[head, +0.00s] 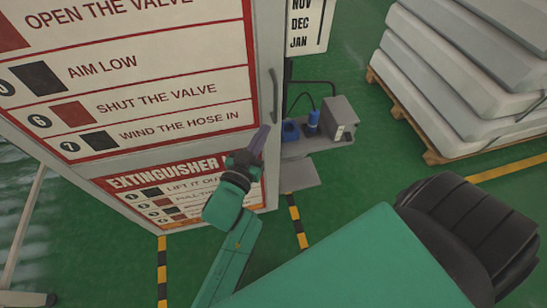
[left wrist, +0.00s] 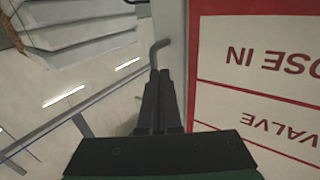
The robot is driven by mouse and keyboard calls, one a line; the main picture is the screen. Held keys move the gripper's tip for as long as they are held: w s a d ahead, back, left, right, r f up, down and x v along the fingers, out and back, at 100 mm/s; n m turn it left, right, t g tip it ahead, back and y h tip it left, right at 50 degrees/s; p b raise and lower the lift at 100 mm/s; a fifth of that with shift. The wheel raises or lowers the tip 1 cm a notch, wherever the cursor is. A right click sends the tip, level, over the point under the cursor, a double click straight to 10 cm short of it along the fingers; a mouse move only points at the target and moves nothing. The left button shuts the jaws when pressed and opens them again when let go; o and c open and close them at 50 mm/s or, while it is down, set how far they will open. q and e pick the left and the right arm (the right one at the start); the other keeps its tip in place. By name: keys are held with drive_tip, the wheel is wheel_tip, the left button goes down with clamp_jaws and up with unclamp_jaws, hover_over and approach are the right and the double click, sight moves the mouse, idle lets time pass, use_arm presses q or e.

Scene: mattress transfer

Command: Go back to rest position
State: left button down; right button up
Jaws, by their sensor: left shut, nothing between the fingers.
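My left gripper (head: 257,146) is shut and empty, in front of the lower right part of a white cabinet with red and white instruction signs. In the left wrist view my left gripper (left wrist: 160,78) has its two dark fingers together, pointing towards a grey bent handle (left wrist: 158,48) at the cabinet's edge. In the head view the cabinet handle (head: 273,96) is a vertical grey bar just above and right of the fingertips. Whether the fingers touch it I cannot tell. My right gripper does not show.
The instruction cabinet (head: 150,75) fills the upper left. Stacked white mattresses (head: 455,70) stand on a wooden pallet (head: 400,112) at the upper right. A grey shelf with a box (head: 338,120) and blue items sits beside the cabinet. Green floor (head: 345,185) is open between them.

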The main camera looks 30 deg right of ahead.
use_arm(q)
drive_tip(key=s+a+b, duration=0.2)
drive_tip(key=s, duration=0.6)
drive_tip(key=shift+f, duration=0.3)
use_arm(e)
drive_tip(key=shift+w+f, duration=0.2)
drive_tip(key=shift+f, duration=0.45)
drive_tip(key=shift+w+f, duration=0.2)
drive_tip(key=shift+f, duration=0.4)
